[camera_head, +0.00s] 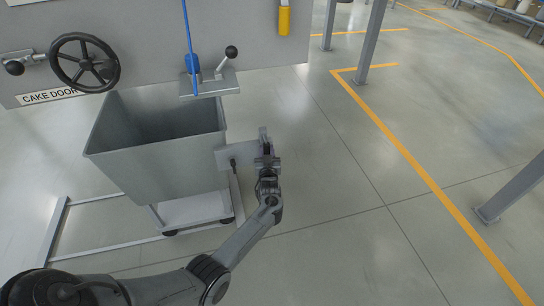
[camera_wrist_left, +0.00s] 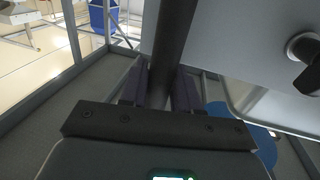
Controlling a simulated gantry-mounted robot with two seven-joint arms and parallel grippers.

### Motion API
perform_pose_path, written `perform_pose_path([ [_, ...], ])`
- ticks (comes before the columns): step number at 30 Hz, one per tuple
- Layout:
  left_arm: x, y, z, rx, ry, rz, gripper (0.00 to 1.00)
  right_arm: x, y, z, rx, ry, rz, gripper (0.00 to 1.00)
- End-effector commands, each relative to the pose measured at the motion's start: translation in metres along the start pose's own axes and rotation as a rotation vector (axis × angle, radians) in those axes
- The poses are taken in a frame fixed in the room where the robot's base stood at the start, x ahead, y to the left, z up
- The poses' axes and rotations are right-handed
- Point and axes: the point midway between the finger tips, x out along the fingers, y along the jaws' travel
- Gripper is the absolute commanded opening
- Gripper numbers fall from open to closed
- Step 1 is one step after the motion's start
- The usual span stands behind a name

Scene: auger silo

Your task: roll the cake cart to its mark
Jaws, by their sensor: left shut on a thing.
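The cake cart (camera_head: 160,165) is a grey open-topped bin on a low wheeled base, standing upright in front of the panel labelled CAKE DOOR. The inside that shows looks empty. A pale outline (camera_head: 95,245) lies on the floor around and under the cart; most of it shows to the cart's left, and the cart stands over its right part. My left gripper (camera_head: 266,150) is at the cart's right side, shut on its handle. In the left wrist view the fingers (camera_wrist_left: 160,88) close around a dark bar (camera_wrist_left: 172,40). My right gripper is not in view.
A black handwheel (camera_head: 85,63) and the CAKE DOOR label (camera_head: 50,97) are on the grey panel behind the cart. A small shelf (camera_head: 209,82) with a lever juts out above the cart's rear. Open floor with yellow lines and grey posts lies to the right.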

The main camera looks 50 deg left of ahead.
Motion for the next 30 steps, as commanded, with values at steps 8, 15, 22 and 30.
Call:
perform_pose_path([
  [8, 0.003, -0.003, -0.004, -0.002, 0.006, -0.01, 0.0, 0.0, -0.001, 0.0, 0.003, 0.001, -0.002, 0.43],
  [15, 0.003, -0.003, -0.003, -0.002, 0.006, -0.011, 0.43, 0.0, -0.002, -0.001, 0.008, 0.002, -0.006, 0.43],
  [22, 0.003, -0.003, -0.002, 0.0, 0.002, -0.009, 0.49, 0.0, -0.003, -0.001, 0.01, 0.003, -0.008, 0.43],
  [30, -0.009, -0.002, -0.002, 0.001, -0.001, -0.008, 0.49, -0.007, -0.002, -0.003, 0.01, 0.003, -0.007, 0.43],
])
